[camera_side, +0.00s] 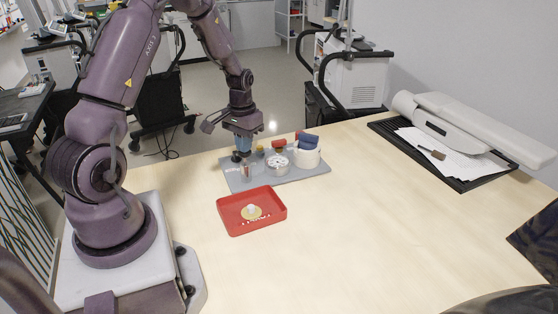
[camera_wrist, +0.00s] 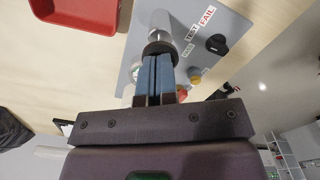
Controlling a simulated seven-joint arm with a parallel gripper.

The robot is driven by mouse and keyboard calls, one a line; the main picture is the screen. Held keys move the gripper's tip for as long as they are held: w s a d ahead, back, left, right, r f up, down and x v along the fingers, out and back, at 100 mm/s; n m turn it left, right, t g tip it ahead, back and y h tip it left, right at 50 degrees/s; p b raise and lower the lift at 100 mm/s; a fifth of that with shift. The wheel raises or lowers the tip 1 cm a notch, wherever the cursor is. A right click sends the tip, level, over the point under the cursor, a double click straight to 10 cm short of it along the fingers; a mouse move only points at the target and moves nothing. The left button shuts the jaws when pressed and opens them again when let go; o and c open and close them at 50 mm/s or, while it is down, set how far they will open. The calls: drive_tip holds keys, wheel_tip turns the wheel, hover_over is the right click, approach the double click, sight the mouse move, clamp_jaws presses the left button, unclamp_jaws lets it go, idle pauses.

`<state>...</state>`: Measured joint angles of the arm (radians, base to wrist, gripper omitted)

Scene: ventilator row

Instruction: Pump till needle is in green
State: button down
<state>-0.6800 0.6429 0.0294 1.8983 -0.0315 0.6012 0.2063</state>
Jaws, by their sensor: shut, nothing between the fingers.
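My gripper (camera_side: 243,148) is over the left part of a grey panel, pointing down, its blue fingers shut with nothing between them. In the wrist view the shut fingertips (camera_wrist: 159,62) are right at the black top (camera_wrist: 158,47) of a grey upright cylinder (camera_wrist: 159,22), which looks like the pump. I cannot tell whether they touch. The cylinder (camera_side: 246,173) also shows below my gripper in the side view. A round white-faced gauge (camera_side: 277,162) stands to its right on the panel. Its needle and any green band are too small to read.
The grey panel (camera_side: 300,178) also carries a black selector knob (camera_wrist: 217,44) by PASS, TEST and FAIL labels, yellow and red parts, and a white container (camera_side: 307,158) with blue on top. A red tray (camera_side: 226,222) holding a pale disc lies in front.

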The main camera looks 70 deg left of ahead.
drive_tip(key=shift+f, duration=1.15)
drive_tip(key=shift+r, duration=1.4)
drive_tip(key=shift+f, duration=0.1)
drive_tip(key=shift+r, duration=2.1)
